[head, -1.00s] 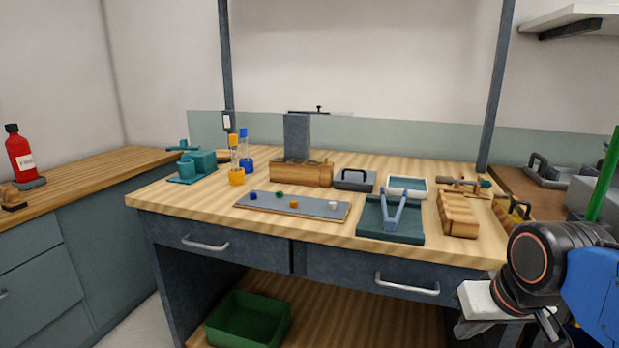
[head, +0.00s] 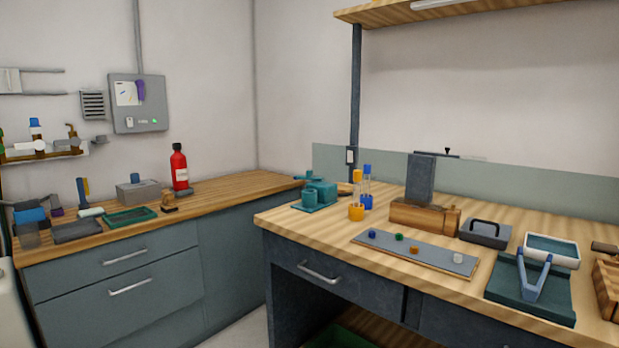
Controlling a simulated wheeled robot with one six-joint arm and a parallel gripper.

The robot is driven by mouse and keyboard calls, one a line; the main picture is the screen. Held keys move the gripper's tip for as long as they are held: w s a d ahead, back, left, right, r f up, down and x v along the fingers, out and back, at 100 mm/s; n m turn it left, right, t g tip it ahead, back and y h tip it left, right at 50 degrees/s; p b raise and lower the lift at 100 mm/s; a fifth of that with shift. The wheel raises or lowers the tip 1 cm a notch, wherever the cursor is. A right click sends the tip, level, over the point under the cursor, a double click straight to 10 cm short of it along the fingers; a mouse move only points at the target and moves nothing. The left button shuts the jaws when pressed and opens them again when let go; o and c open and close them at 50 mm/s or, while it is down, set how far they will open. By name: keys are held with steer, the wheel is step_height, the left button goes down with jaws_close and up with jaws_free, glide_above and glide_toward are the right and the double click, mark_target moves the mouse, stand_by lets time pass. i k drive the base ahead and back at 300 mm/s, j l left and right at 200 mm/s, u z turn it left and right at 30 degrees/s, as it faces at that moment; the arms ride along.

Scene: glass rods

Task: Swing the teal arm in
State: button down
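A teal device (head: 320,191) stands on a teal base plate at the back left corner of the wooden workbench (head: 290,217). A thin teal arm (head: 304,178) lies across its top and points left, toward the bench's left edge. A short teal cylinder stands at its front. The device is small here, so I cannot tell how the arm is joined to it. My gripper is not in view.
Close right of the device stand an orange-based rod holder (head: 356,211) and a blue-based one (head: 367,200). A wooden block (head: 424,217) and a grey tray (head: 415,255) with small coloured pieces lie further right. A side counter (head: 120,235) holds a red bottle (head: 179,168).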

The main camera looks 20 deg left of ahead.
mark_target(308, 173)
steer(key=i+j, duration=0.1)
steer(key=j, duration=0.3)
steer(key=i+j, duration=0.15)
steer(key=j, duration=0.25)
steer(key=i+j, duration=0.1)
steer(key=j, duration=0.3)
steer(key=i+j+u, duration=0.1)
steer(key=j, duration=0.25)
